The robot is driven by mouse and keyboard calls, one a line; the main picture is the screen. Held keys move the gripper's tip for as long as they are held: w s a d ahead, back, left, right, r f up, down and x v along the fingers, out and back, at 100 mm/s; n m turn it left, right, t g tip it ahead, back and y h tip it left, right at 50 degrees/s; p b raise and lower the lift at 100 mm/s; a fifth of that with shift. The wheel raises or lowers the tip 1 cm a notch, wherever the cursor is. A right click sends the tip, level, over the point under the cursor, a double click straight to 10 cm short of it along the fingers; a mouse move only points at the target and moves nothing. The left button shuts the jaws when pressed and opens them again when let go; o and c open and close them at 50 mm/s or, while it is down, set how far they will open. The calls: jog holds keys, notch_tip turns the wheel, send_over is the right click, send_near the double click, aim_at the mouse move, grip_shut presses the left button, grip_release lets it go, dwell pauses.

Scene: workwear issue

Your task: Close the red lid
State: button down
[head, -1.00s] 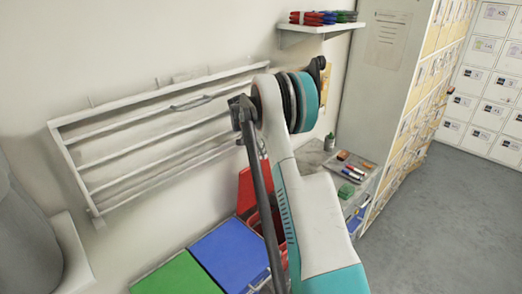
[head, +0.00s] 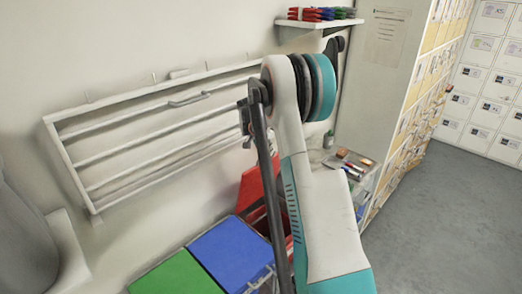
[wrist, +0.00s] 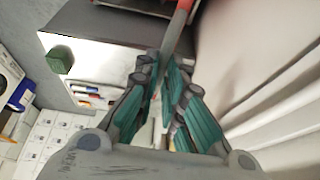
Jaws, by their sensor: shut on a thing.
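The red lid (head: 251,187) stands raised and tilted near the wall in the head view, behind my arm, which hides part of it. A red bin shows only in part beside the thin bar of my arm. In the wrist view my gripper (wrist: 161,84) has its teal-padded fingers closed around a thin strip, red at its upper end (wrist: 182,12), which appears to be the lid seen edge-on.
A blue lid (head: 232,252) and a green lid (head: 176,275) lie flat to the left. A wall rack (head: 150,125) is behind. A shelf (head: 318,23) is above.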

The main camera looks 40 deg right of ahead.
jog(key=s+f+t+b, duration=0.1)
jog(key=s+f+b, duration=0.2)
jog(key=s, duration=0.3)
jog(key=s+d+f+t+b, duration=0.1)
jog(key=s+f+t+b, duration=0.1)
jog(key=s, duration=0.5)
jog(key=shift+s+f+m+b, duration=0.3)
jog(key=shift+f+b, duration=0.45)
jog(key=shift+f, duration=0.1)
jog(key=c, duration=1.7)
grip_release()
jog(key=v, duration=1.2)
jog(key=shift+s+d, duration=0.1)
jog(key=shift+d, duration=0.05)
